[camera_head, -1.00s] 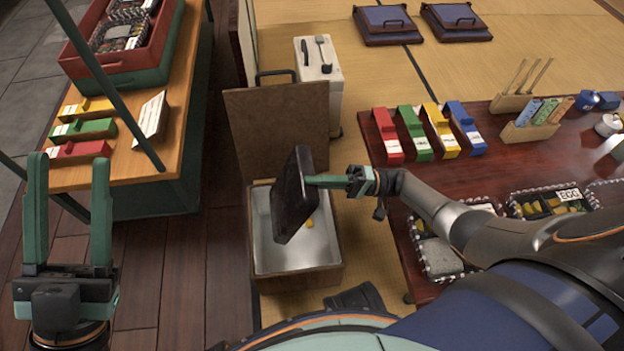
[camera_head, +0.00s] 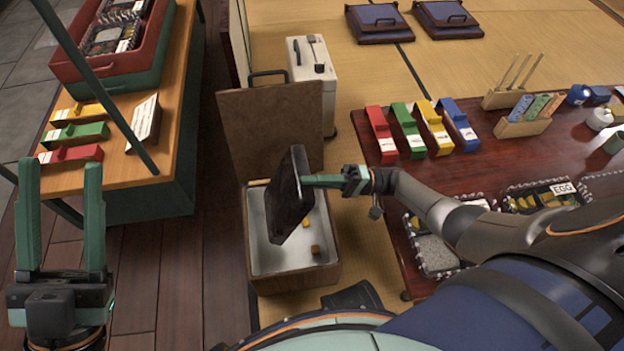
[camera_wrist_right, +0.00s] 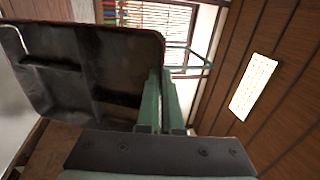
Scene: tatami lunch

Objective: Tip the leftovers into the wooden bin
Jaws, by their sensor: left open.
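The wooden bin (camera_head: 335,268) stands open on the floor with a pale lining, its brown lid (camera_head: 270,125) upright behind it. My right gripper (camera_head: 322,181) is shut on the edge of a dark bento box (camera_head: 290,195), tilted steeply on its side over the bin. In the right wrist view the box (camera_wrist_right: 75,75) shows its divided inside, which looks empty. A small yellow piece (camera_head: 306,224) and a brown piece (camera_head: 316,249) show inside the bin area below the box. My left gripper (camera_head: 60,175) is open and empty at the far left.
A dark red table (camera_head: 470,165) on the right holds colored blocks (camera_head: 422,130), bento boxes (camera_head: 545,195) and utensil holders. A wooden counter (camera_head: 170,110) with a red crate (camera_head: 150,55) stands left. A white container (camera_head: 312,75) stands behind the lid.

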